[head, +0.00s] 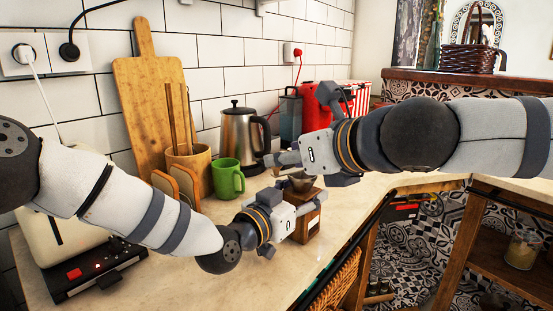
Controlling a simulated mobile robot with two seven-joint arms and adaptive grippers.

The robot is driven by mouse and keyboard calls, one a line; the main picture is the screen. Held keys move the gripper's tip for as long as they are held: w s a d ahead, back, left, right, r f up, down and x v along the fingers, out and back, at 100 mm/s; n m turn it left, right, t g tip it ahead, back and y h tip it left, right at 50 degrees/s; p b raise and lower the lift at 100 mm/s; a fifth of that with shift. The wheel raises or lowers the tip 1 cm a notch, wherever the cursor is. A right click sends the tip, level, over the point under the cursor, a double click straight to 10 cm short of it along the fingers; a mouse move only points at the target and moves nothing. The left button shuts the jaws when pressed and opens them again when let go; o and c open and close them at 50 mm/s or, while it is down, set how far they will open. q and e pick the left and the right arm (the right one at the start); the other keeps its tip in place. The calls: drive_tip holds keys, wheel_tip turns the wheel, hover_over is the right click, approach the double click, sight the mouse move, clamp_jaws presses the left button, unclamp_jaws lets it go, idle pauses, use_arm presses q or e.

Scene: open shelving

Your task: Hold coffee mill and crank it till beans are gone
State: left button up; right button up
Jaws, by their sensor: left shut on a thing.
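The coffee mill (306,223) stands upright on the counter, a small wooden box with a dark metal bowl (301,182) on top. My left gripper (301,200) is shut on the mill, reaching its body from the left. My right gripper (285,161) is just above the bowl, its fingers pointing left and down. The crank and its knob are hard to make out beside the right fingers, and I cannot tell whether those fingers are closed on it. The inside of the bowl is too small to show any beans.
A green mug (227,179) and a steel kettle (240,138) stand behind the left arm. A toaster (75,235), cutting board (148,110) and wooden utensil pot (190,162) are at left. The counter's front edge runs close to the mill; shelving is at right.

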drive_tip(key=x, duration=0.4)
drive_tip(key=shift+w+a+f, duration=0.1)
drive_tip(key=shift+w+a, duration=0.1)
clamp_jaws()
drive_tip(key=shift+w+a, duration=0.1)
drive_tip(key=shift+w+a+m+t+h, duration=0.15)
drive_tip(key=shift+w+m+t+h, duration=0.1)
drive_tip(key=shift+m+t+h, duration=0.4)
drive_tip(key=shift+w+a+m+t+h, duration=0.15)
drive_tip(key=shift+w+m+h, duration=0.6)
drive_tip(key=shift+m+h, duration=0.9)
drive_tip(key=shift+w+m+t+h, duration=0.15)
drive_tip(key=shift+w+m+h, duration=0.65)
drive_tip(key=shift+m+h, duration=0.85)
drive_tip(key=shift+w+a+m+t+h, duration=0.15)
drive_tip(key=shift+w+m+h, duration=0.6)
drive_tip(key=shift+m+h, duration=0.9)
drive_tip(key=shift+d+h, duration=0.1)
drive_tip(key=shift+h, duration=0.3)
